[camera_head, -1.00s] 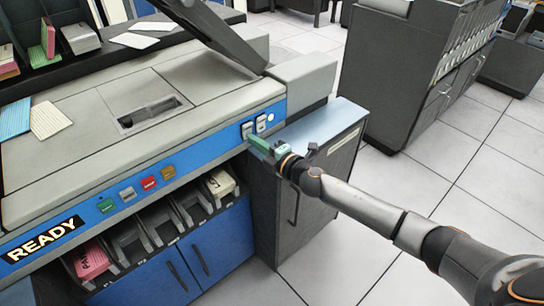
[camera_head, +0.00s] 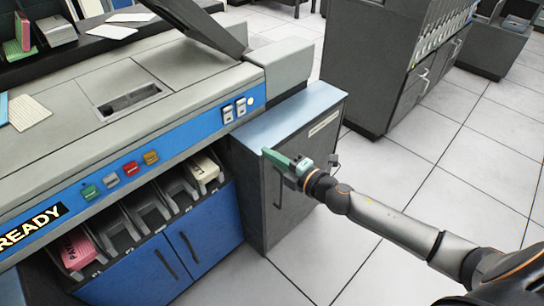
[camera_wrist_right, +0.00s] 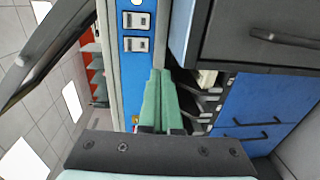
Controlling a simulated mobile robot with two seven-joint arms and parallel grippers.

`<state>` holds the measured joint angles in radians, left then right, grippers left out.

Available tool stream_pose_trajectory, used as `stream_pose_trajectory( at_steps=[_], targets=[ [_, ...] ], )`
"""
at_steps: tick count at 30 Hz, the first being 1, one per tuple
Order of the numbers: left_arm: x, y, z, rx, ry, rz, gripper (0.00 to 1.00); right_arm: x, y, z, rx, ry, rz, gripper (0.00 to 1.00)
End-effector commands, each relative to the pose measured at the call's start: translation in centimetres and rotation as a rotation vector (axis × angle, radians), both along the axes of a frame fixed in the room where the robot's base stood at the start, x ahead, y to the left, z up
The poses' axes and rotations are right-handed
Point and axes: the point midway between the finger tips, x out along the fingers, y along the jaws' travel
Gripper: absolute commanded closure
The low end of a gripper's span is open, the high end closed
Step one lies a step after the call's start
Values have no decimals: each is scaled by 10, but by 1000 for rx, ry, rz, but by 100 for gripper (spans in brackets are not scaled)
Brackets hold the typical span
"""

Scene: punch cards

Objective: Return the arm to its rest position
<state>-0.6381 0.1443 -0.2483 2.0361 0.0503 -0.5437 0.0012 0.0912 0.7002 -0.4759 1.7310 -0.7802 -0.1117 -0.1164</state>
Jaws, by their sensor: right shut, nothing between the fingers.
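My right gripper (camera_head: 272,157) has green fingers, which are shut with nothing between them. It is in front of the low grey cabinet (camera_head: 300,106), below and to the right of the two white rocker switches (camera_head: 234,110) on the blue panel. In the right wrist view, the closed green fingers (camera_wrist_right: 158,100) point toward the blue panel, clear of the switches (camera_wrist_right: 137,32). My right arm comes in from the lower right. My left gripper is not in view.
The card machine (camera_head: 150,88) has a READY label, coloured buttons and a row of card bins (camera_head: 150,210), one holding pink cards (camera_head: 76,250). A large grey cabinet (camera_head: 388,60) stands behind. The tiled floor (camera_head: 440,150) to the right is open.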

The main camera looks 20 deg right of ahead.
Motion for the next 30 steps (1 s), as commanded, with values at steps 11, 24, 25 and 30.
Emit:
stream_pose_trajectory(
  at_steps=[11,24,25,30],
  targets=[
    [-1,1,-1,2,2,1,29,-4,-1,0,-1,0,0,100],
    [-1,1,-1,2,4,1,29,-32,16,-33,220,135,-73,100],
    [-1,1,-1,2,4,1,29,-42,21,-43,289,181,-100,100],
    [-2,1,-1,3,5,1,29,-112,46,-104,721,496,-315,100]
  ],
)
